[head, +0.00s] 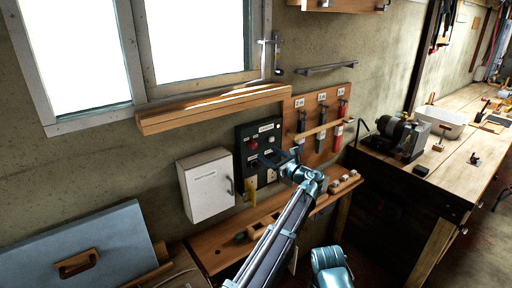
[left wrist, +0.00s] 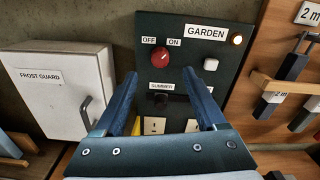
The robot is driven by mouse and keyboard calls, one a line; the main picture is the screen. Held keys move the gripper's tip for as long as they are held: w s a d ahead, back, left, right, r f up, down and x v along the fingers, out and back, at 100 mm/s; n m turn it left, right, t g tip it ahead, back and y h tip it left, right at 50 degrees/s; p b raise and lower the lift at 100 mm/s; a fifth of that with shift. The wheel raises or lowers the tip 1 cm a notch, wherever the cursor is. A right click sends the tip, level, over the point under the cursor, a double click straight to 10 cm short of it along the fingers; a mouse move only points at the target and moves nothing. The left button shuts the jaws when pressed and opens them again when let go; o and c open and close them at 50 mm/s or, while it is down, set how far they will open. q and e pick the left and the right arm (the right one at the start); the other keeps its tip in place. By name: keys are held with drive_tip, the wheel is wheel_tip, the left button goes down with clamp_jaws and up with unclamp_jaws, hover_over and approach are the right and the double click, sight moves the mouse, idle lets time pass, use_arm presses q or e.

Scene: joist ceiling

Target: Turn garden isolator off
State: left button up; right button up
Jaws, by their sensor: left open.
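The dark green panel labelled GARDEN (left wrist: 180,25) hangs on the wall, and it also shows in the head view (head: 243,132). Its round red knob (left wrist: 160,58) sits below OFF and ON labels; I cannot tell for sure which one it points to. In the head view the red knob (head: 252,144) is small.
A white button (left wrist: 210,64) and a SUMMER control (left wrist: 175,98) share the panel. A white FROST GUARD box (head: 208,185) with a handle hangs left. A wooden tool board (head: 316,150) hangs right. A wooden shelf (head: 213,258) runs below, and a beam (head: 213,108) above.

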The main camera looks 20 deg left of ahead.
sight(255, 145)
use_arm(q)
drive_tip(key=x, duration=0.9)
clamp_jaws()
